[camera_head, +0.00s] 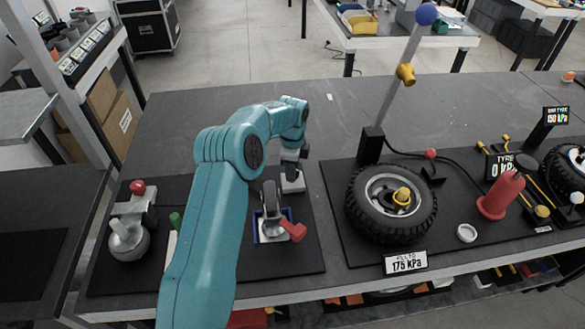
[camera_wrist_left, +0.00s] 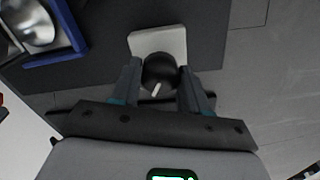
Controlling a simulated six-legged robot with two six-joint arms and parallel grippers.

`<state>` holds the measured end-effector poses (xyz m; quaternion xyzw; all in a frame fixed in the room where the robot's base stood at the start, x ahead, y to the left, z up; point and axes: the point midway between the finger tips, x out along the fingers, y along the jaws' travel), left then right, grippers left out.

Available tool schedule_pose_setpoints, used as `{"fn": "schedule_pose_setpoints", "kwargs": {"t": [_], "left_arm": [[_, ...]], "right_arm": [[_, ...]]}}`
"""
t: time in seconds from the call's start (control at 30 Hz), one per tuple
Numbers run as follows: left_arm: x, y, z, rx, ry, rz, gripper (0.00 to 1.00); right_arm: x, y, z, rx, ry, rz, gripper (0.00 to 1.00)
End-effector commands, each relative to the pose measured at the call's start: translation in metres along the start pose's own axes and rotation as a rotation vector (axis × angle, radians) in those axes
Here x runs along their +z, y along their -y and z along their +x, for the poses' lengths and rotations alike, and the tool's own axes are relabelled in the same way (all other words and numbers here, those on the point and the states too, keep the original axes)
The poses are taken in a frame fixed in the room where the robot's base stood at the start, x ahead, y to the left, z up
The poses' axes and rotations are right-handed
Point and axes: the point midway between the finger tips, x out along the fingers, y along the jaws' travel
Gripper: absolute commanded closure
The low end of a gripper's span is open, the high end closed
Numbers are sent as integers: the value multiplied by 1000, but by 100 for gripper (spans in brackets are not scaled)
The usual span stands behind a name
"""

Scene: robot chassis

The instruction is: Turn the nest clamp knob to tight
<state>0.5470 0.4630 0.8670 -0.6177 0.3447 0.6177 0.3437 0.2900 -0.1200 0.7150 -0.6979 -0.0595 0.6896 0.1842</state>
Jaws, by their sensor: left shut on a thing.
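The clamp knob (camera_wrist_left: 160,72) is round and black with a white pointer line, on a white base plate (camera_wrist_left: 157,42). In the wrist view the pointer runs toward the lower left. My left gripper (camera_head: 291,169) reaches down over the white base in the head view, and its fingers hide the knob there. In the wrist view its two fingers stand on either side of the knob, shut on it. The blue-rimmed nest (camera_head: 258,239) lies just in front of the base and holds a caster wheel with a red pedal (camera_head: 293,230). My right gripper is not in view.
A black tyre (camera_head: 362,222) lies on a mat to the right, beside a red-based pump (camera_head: 493,203). The bench behind the knob is clear.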

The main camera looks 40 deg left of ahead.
Motion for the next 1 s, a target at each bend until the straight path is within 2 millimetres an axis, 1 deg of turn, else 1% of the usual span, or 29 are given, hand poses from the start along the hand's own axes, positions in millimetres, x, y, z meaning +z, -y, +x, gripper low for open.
{"fn": "schedule_pose_setpoints", "kwargs": {"t": [0.03, 0.1, 0.37, 0.43, 0.5, 0.57, 0.67, 0.9, 1.0], "left_arm": [[0, 1, -2, -5, 0, 1, 49], [0, 1, -2, -4, 0, 1, 31], [0, 0, -1, -2, 0, 0, 31], [0, 1, -3, -3, 0, 0, 31], [0, 1, -10, -5, 0, 0, 31], [0, 1, -20, -6, 0, 0, 31], [0, 2, -43, -8, 0, 1, 31], [-1, 1, -109, -8, -1, 0, 31], [0, 1, -132, -7, -1, 0, 31]], "right_arm": [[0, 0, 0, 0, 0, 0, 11], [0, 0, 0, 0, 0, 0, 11], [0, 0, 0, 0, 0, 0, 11], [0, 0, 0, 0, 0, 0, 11], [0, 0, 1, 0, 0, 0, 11], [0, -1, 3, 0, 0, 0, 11], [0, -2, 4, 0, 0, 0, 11], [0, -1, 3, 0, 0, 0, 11], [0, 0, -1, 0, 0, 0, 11]]}}
